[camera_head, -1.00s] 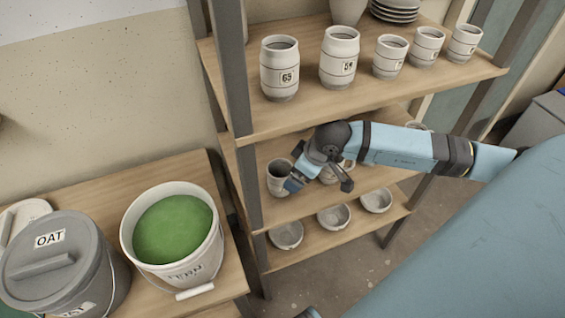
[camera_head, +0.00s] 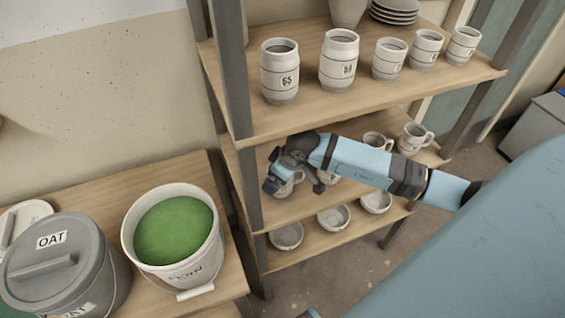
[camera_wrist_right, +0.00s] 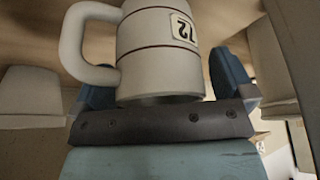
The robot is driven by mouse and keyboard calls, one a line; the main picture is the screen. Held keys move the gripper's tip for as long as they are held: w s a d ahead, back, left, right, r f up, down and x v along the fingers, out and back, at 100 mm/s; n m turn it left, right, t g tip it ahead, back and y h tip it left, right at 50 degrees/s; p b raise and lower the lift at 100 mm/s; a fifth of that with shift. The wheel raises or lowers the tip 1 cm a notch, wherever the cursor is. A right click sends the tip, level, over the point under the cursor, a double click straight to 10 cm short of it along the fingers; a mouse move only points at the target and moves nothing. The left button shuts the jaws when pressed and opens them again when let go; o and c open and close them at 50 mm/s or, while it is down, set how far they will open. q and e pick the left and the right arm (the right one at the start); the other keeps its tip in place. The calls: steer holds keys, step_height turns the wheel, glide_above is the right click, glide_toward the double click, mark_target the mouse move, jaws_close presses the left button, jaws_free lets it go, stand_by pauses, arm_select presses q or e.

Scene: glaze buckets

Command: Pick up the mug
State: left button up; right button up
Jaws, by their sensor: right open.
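The mug (camera_wrist_right: 158,58) is pale grey with dark bands, a "72" label and a handle on the left in the right wrist view. In the head view the mug (camera_head: 286,190) is on the middle shelf (camera_head: 345,198) near the left post, mostly hidden by my right gripper (camera_head: 293,188). My right gripper is open, and in the wrist view its blue fingers (camera_wrist_right: 164,85) stand on either side of the mug, with the mug between them. A gap shows at the right finger; contact at the left finger is unclear. My left gripper is not in view.
Other mugs (camera_head: 413,138) stand on the middle shelf to the right. The upper shelf (camera_head: 370,106) holds several cups just above my arm. Bowls (camera_head: 286,236) sit on the lower shelf. A bucket of green glaze (camera_head: 172,240) and a lidded OAT bucket (camera_head: 60,265) stand left.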

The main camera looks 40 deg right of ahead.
steer(key=shift+c, duration=0.5)
steer(key=c, duration=1)
